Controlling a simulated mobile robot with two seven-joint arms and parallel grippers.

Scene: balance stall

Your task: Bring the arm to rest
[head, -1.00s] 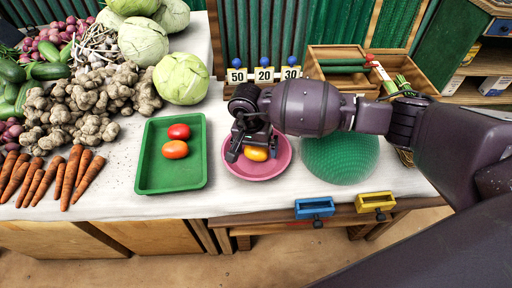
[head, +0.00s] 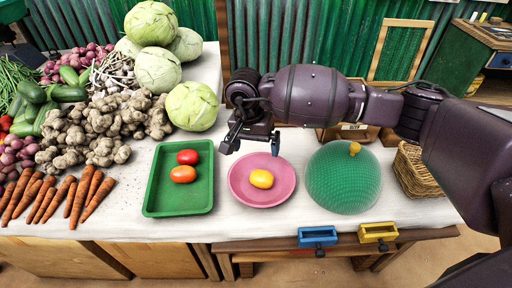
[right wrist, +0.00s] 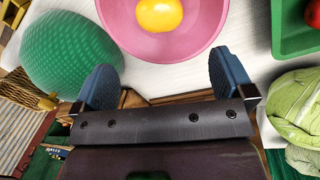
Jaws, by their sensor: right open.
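My right gripper (head: 249,145) is open and empty. It hangs above the table, just behind the pink plate (head: 240,193), with clear space between it and the plate. A yellow tomato (head: 262,179) lies on the pink plate, apart from the fingers. In the right wrist view the two dark blue fingers of the right gripper (right wrist: 165,80) are spread, and the yellow tomato (right wrist: 159,13) lies beyond them on the plate (right wrist: 186,46). My right arm hides the number cards and part of the wooden box behind it. My left gripper does not show.
A green tray (head: 151,192) with a red and an orange tomato stands left of the plate. A green mesh dome (head: 343,185) stands right of it, and a wicker basket (head: 416,172) further right. Cabbages (head: 193,106), ginger, and carrots fill the left. Blue (head: 318,236) and yellow bins hang at the front edge.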

